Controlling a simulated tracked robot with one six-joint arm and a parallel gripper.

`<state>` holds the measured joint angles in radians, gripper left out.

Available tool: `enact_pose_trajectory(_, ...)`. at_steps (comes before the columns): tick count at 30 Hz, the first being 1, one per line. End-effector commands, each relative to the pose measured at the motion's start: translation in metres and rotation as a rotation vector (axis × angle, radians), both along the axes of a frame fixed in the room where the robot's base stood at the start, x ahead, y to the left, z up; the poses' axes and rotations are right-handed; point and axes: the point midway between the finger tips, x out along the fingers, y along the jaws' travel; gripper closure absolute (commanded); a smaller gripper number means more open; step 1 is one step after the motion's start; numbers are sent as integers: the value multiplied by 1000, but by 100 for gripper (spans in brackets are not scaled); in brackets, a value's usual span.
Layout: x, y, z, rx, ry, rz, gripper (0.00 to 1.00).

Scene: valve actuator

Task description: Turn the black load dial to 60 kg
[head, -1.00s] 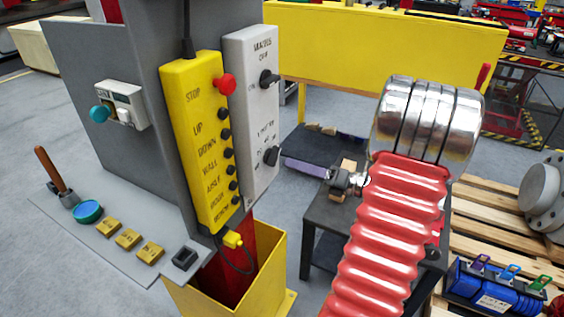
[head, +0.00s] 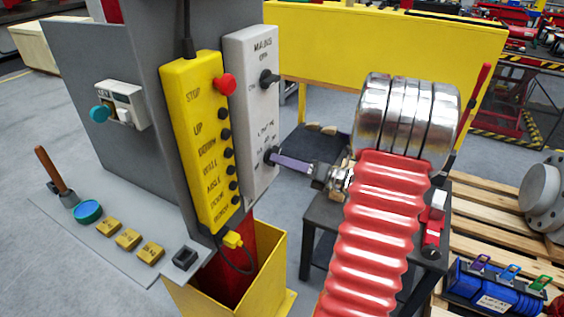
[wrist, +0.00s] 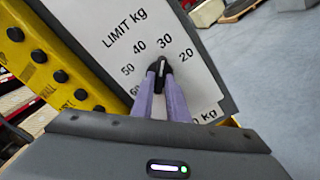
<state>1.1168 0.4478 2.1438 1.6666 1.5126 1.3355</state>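The black load dial (head: 269,156) is the lower knob on the grey box in the head view. In the wrist view the dial (wrist: 161,72) sits amid the "LIMIT kg" scale, its grip upright and pointing close to 30. The 40, 50 and a partly covered 60 lie to its left, 20 to its right. My gripper (wrist: 161,76) has its two purple fingers on either side of the dial's grip, which fills the narrow gap between them; it looks shut on it. In the head view my gripper (head: 274,157) reaches the dial from the right.
The upper black mains knob (head: 269,78) is on the same grey box (head: 255,115). The yellow button pendant (head: 200,140) with a red stop button (head: 225,84) stands close on the left. A dark table (head: 318,215) is below my arm.

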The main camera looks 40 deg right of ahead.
Motion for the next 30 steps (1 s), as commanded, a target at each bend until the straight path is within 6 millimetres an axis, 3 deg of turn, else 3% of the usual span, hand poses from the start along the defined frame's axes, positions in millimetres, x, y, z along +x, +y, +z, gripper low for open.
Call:
enact_pose_trajectory(6,0,0,0,0,1,-1,100)
enact_pose_trajectory(20,-1,0,0,-28,-8,0,100)
enact_pose_trajectory(30,0,-1,0,-186,-65,-1,100)
